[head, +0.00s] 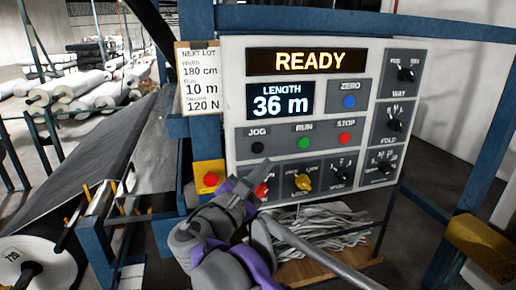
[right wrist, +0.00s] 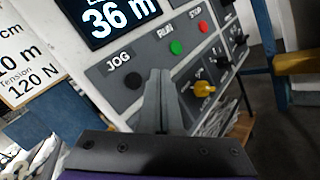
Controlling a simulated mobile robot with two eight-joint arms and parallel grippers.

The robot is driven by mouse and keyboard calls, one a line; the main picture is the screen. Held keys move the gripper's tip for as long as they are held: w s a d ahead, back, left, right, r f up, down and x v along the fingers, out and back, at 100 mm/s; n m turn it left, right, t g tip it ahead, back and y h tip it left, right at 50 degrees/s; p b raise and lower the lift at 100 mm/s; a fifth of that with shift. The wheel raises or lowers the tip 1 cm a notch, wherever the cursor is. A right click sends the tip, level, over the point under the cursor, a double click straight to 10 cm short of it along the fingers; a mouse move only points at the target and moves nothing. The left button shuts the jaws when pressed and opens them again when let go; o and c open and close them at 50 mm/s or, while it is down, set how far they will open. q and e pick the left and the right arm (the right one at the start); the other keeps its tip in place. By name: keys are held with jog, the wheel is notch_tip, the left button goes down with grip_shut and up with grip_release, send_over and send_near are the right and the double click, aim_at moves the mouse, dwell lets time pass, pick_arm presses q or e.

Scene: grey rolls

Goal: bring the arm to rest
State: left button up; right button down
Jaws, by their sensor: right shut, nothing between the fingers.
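My right gripper (head: 262,167) is shut and empty, in front of the lower left of the control panel (head: 232,95). In the head view its fingertips overlap the panel near a red knob (head: 262,190), which it partly hides. In the right wrist view the closed fingers (right wrist: 160,74) point at the panel, between the black JOG button (right wrist: 132,81) and the yellow knob (right wrist: 205,88). I cannot tell whether the tips touch the panel. The display (head: 303,61) reads READY, and the length display (head: 279,100) reads 36 m. My left gripper is not in view.
A red button on a yellow box (head: 210,179) sits left of my gripper. A blue frame post (head: 487,130) stands at the right. A paper card (head: 199,85) hangs left of the panel. A dark web and roll (head: 35,262) lie at the left.

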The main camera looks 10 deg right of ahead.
jog(key=shift+s, duration=0.15)
jog(key=s+d+f+m+g+y, duration=0.2)
jog(key=s+d+f+m, duration=0.15)
jog(key=f, duration=0.35)
jog(key=s+d+f+m+g+y+p, duration=0.1)
jog(key=s+d+f+m+g, duration=0.2)
jog(key=s+f, duration=0.3)
jog(key=s+d+f+m+g+y, duration=0.2)
jog(key=s+d+f+m, duration=0.15)
jog(key=f, duration=0.35)
jog(key=s+a+f+m+g+y, duration=0.1)
jog(key=s+a+f+m+y, duration=0.2)
jog(key=s+f+m+y, duration=0.1)
jog(key=s+a+f+m+g+y+p, duration=0.1)
jog(key=s+a+f+m+y, duration=0.2)
jog(key=s+f+m, duration=0.3)
notch_tip(320, 180, down, 6)
jog(key=shift+s+r+y, duration=0.25)
jog(key=shift+s+y, duration=0.45)
jog(key=shift+s, duration=0.3)
